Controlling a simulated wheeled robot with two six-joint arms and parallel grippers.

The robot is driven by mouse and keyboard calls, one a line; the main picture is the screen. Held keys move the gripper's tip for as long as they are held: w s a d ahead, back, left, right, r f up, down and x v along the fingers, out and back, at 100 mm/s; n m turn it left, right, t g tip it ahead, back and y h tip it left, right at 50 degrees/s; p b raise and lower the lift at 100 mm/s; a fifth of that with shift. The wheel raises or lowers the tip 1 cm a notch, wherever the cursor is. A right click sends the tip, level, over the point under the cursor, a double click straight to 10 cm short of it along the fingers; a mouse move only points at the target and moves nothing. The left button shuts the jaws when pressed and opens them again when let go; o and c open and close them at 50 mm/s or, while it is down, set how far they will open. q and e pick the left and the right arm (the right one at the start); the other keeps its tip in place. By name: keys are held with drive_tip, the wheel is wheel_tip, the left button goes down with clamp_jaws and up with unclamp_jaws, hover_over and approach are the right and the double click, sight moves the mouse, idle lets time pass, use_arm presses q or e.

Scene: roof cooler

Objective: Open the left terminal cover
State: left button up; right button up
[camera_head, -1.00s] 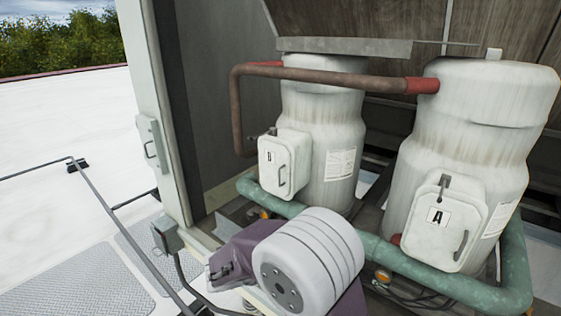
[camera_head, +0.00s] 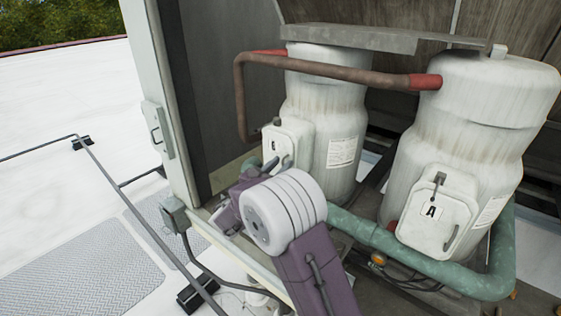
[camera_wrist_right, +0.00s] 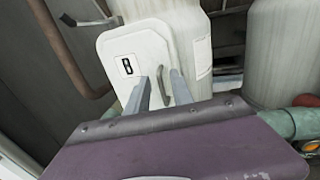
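The left terminal cover (camera_head: 297,133), white and marked B, is on the front of the left compressor and looks shut. In the right wrist view the same cover (camera_wrist_right: 118,45) shows its label and a grey bar handle (camera_wrist_right: 165,88). My right gripper (camera_head: 268,166) is in front of this cover and hides its lower part in the head view. In the right wrist view the two fingers of the gripper (camera_wrist_right: 160,78) are apart, with the handle appearing between them. I cannot tell whether they touch it. My left gripper is not in view.
The right compressor's cover (camera_head: 437,212), marked A, is at the right. A brown pipe (camera_head: 335,72) runs above, and a green pipe (camera_head: 425,262) runs low in front of the compressors. A cabinet post (camera_head: 160,100) stands left. A railing (camera_head: 130,190) crosses the roof.

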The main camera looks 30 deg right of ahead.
drive_tip(key=shift+d, duration=0.1)
clamp_jaws()
idle(1.4)
